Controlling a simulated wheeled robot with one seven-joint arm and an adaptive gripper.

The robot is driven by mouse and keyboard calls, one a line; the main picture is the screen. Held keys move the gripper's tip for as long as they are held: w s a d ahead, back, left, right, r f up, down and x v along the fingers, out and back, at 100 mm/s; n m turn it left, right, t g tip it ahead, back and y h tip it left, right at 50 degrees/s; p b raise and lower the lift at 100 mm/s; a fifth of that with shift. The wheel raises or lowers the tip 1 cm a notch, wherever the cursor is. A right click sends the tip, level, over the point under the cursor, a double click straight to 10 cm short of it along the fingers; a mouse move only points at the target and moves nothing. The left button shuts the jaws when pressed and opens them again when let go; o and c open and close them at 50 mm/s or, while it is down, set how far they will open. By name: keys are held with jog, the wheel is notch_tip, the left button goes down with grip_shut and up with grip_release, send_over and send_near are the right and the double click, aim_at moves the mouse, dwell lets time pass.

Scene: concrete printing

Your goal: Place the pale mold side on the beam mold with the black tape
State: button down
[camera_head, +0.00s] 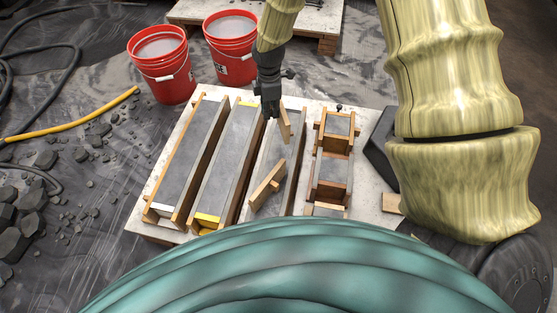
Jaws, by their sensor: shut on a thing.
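My gripper (273,112) points down over the far end of the third beam mold from the left. It is shut on a short pale wooden piece (285,126), which looks like the pale mold side and hangs on edge. Its fingers are small and dark here, and whether the piece touches the beam cannot be told. The third beam mold (260,202) has a grey concrete top; no black tape can be made out on it. Another wooden piece (267,185) lies slantwise across its nearer half.
A beam mold with white tape (163,208) and one with yellow tape (207,218) lie to the left. A wooden mold with square compartments (331,168) lies to the right. All rest on a pale slab (140,212). Two red buckets (163,68) (231,52) stand behind.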

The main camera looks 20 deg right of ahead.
jog(key=shift+w+d+f+n+b, duration=0.1)
jog(key=shift+d+f+n+b, duration=0.35)
jog(key=shift+f, duration=1.6)
jog(key=shift+s+d+f+n+b, duration=0.15)
jog(key=shift+d+f+n, duration=0.45)
jog(key=shift+f, duration=1.45)
jog(key=shift+w+d+f+n+b, duration=0.25)
jog(key=shift+f+n, duration=0.6)
jog(key=shift+f, duration=1.2)
jog(key=shift+s+f, duration=0.1)
jog(key=shift+s, duration=0.05)
jog(key=c, duration=1.5)
grip_release()
jog(key=shift+o, duration=0.2)
notch_tip(320, 180, up, 12)
jog(key=p, duration=0.3)
